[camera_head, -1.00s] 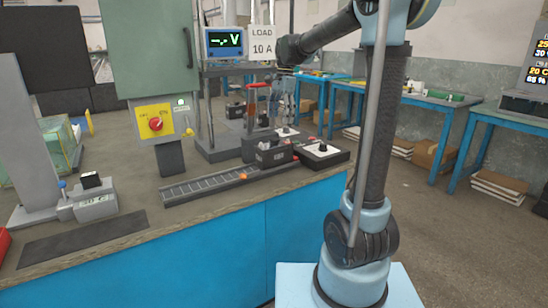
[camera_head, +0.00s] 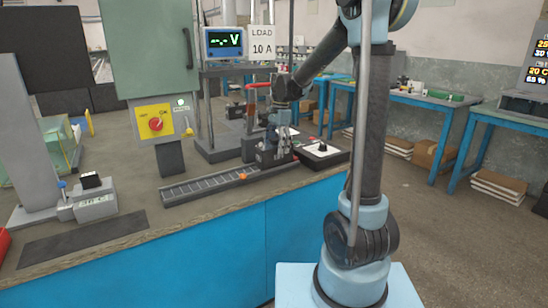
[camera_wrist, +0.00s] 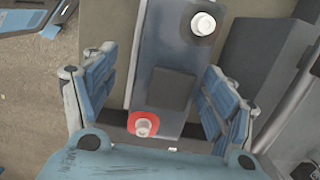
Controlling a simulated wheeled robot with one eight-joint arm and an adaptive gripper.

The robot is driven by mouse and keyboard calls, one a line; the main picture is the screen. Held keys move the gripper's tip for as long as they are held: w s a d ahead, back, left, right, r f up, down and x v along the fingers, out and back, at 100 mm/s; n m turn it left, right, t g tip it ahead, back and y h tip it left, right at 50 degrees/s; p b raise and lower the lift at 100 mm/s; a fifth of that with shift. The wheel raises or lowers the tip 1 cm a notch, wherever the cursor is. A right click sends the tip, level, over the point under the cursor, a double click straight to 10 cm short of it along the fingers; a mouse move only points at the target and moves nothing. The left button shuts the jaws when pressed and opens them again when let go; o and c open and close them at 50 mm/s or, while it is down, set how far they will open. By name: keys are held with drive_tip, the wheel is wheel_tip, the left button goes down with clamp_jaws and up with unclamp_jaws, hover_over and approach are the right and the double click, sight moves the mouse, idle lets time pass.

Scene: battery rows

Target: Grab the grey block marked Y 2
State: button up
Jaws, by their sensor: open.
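A grey block (camera_wrist: 172,62) fills the middle of the wrist view. It has a white round terminal at one end, a red-ringed terminal at the other and a dark square patch between them. My gripper (camera_wrist: 155,95) is open, with one blue-padded finger on each side of the block. I cannot tell whether the pads touch it. In the head view my gripper (camera_head: 277,153) is low over the bench at the end of the slotted rail, and it largely hides the block there. No Y 2 marking is readable.
A dark box with a white knob (camera_head: 322,150) stands close on the right. The slotted rail (camera_head: 205,187) with an orange piece (camera_head: 243,176) runs left along the bench. A metal stand (camera_head: 218,148) and voltage display (camera_head: 224,43) stand behind. A dark mat (camera_head: 85,238) lies left.

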sight(273, 156)
drive_tip(key=shift+a+f, duration=0.2)
drive_tip(key=shift+f, duration=0.65)
drive_tip(key=shift+a+f, duration=0.2)
drive_tip(key=shift+f, duration=0.6)
drive_tip(key=shift+a+f, duration=0.2)
drive_tip(key=shift+f, duration=0.65)
clamp_jaws()
